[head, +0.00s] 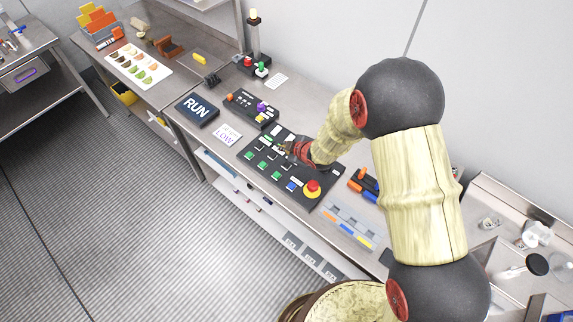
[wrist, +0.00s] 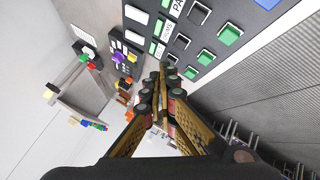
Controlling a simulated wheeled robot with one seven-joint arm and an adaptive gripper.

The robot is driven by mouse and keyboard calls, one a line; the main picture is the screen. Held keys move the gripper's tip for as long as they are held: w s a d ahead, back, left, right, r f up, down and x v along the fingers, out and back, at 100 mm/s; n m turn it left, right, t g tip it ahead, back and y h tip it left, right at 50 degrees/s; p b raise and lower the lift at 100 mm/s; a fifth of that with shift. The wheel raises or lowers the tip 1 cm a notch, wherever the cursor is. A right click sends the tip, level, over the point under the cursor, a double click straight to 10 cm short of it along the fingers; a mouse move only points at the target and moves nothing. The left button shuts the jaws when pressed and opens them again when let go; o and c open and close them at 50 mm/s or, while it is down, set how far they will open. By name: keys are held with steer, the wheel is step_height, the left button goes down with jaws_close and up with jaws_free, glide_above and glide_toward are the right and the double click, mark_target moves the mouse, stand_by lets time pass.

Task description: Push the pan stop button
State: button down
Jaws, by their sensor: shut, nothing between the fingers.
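A black control panel (head: 268,179) lies on the steel bench with several green buttons, a blue button (head: 293,186) and a red mushroom button on a yellow base (head: 312,188). My gripper (head: 288,150) is over the panel's far left part, its fingers shut and empty. In the wrist view the shut fingertips (wrist: 167,68) point toward the panel's edge, near a green button (wrist: 190,73). Another green button (wrist: 230,34) and a white label starting "PA" (wrist: 178,7) also show there. I cannot tell which button is pan stop, nor whether the fingertips touch the panel.
A smaller dark box with a purple knob (head: 262,107), a RUN sign (head: 197,110) and a LOW card (head: 227,135) lie left of the panel. A tower light (head: 255,36) stands behind. A tray with coloured strips (head: 348,226) lies right. The floor in front is clear.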

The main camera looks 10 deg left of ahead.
steer(key=b, duration=0.5)
glide_above(285, 166)
step_height(285, 166, down, 7)
steer(key=shift+w+f, duration=0.1)
steer(key=shift+f+b, duration=0.4)
steer(key=shift+f, duration=0.3)
steer(key=shift+f, duration=0.15)
stand_by(0.5)
steer(key=shift+f+b, duration=0.25)
steer(key=shift+b, duration=0.3)
steer(key=shift+f+b, duration=0.45)
stand_by(0.5)
steer(key=shift+r, duration=0.15)
steer(key=shift+r+p, duration=0.5)
steer(key=shift+r, duration=0.25)
